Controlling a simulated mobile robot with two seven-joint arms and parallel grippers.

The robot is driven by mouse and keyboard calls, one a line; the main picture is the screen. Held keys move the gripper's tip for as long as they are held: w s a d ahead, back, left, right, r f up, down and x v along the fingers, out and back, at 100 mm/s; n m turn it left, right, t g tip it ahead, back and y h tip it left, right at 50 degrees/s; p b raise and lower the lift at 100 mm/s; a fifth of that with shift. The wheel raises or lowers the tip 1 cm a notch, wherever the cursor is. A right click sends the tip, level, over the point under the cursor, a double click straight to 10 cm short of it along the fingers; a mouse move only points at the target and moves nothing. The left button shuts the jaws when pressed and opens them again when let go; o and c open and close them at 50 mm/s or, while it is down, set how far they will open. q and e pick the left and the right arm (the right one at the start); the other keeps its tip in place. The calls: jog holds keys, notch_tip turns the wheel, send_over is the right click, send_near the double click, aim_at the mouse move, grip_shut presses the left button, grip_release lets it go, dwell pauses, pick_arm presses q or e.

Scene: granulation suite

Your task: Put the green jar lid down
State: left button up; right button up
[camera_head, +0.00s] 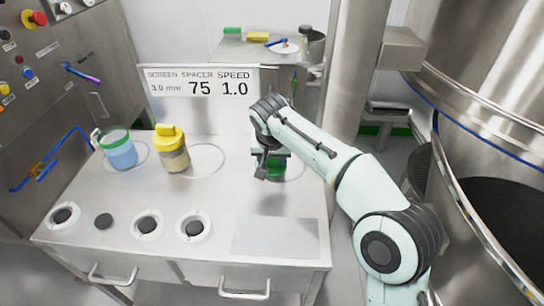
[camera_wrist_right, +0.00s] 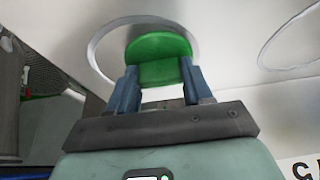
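The green jar lid (camera_wrist_right: 160,58) is between the two fingers of my right gripper (camera_wrist_right: 160,88) in the right wrist view, with a finger against each side of its grip. The lid is over a ring marking on the steel worktop. In the head view the right gripper (camera_head: 268,172) points down at the worktop, and part of the green lid (camera_head: 276,168) shows beside it. I cannot tell whether the lid touches the surface. A clear jar with blue contents (camera_head: 121,154) and a green rim stands at the left of the worktop. My left gripper is not in view.
A jar with a yellow lid (camera_head: 170,138) stands right of the blue jar, beside an empty ring marking (camera_head: 206,176). A sign (camera_head: 204,88) stands behind. Black round pieces, some in white rings (camera_head: 194,240), line the front left. A grey plate (camera_head: 275,238) lies front right.

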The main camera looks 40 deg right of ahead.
jog(key=o, duration=0.4)
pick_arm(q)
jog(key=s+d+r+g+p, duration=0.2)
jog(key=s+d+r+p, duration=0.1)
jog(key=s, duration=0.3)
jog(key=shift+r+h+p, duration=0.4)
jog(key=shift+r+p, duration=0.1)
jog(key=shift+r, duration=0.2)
pick_arm(e)
jog(key=v, duration=1.2)
jog(key=shift+w+d+r, duration=0.1)
jog(key=shift+r, duration=0.1)
